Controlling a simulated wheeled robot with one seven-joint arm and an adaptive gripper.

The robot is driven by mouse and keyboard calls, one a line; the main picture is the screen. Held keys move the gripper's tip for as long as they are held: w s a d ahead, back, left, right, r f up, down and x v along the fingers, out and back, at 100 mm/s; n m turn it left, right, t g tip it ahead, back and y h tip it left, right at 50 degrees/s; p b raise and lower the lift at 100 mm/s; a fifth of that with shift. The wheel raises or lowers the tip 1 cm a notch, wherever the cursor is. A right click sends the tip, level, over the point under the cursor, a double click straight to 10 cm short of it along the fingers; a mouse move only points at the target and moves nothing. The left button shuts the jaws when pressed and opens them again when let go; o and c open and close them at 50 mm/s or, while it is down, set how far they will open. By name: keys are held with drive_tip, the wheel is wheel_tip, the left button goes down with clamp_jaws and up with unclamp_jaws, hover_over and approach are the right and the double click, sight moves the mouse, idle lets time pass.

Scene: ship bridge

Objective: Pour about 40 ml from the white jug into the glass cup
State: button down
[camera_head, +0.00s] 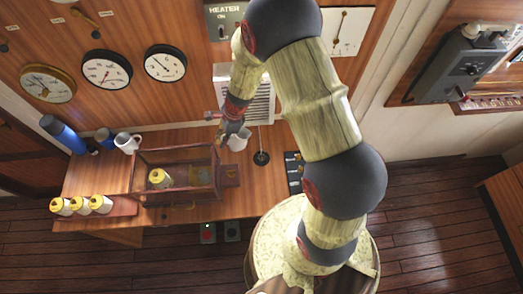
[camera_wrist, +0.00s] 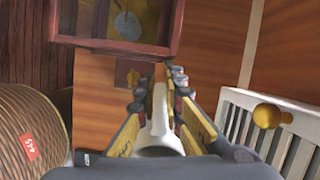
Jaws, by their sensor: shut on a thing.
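My gripper (camera_head: 226,132) is shut on the white jug (camera_head: 238,141), over the desk to the right of the glass-sided case. In the wrist view the jug's white handle (camera_wrist: 160,112) is between the fingers of my gripper (camera_wrist: 167,92), and part of its body shows below. The jug looks roughly upright; its contents cannot be seen. A pale, see-through round shape (camera_head: 200,176) shows at the right part of the case and may be the glass cup. A pale round shape (camera_wrist: 127,26) also shows there in the wrist view, but I cannot tell what it is.
The dark-framed case (camera_head: 146,152) holds a yellow-lidded jar (camera_head: 160,178). Several yellow-lidded jars (camera_head: 79,205) stand at the front left. A blue flask (camera_head: 63,135), a blue mug (camera_head: 105,138) and a white mug (camera_head: 127,142) stand at the back left. A white louvred heater (camera_head: 262,105) is behind my gripper.

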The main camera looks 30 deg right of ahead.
drive_tip(key=shift+w+a+r+h+p, duration=0.15)
drive_tip(key=shift+r+p, duration=0.15)
drive_tip(key=shift+p, duration=0.75)
drive_tip(key=shift+s+a+r+h+p, duration=0.15)
drive_tip(key=shift+r+p, duration=0.1)
drive_tip(key=shift+p, duration=0.75)
drive_tip(key=h+p, duration=0.1)
drive_tip(key=p, duration=0.3)
drive_tip(key=shift+w+a+r+g+h, duration=0.2)
drive_tip(key=shift+w+a+g+h, duration=0.1)
drive_tip(key=shift+a+g+h, duration=0.1)
drive_tip(key=shift+w+a+h, duration=0.1)
drive_tip(key=shift+h, duration=0.5)
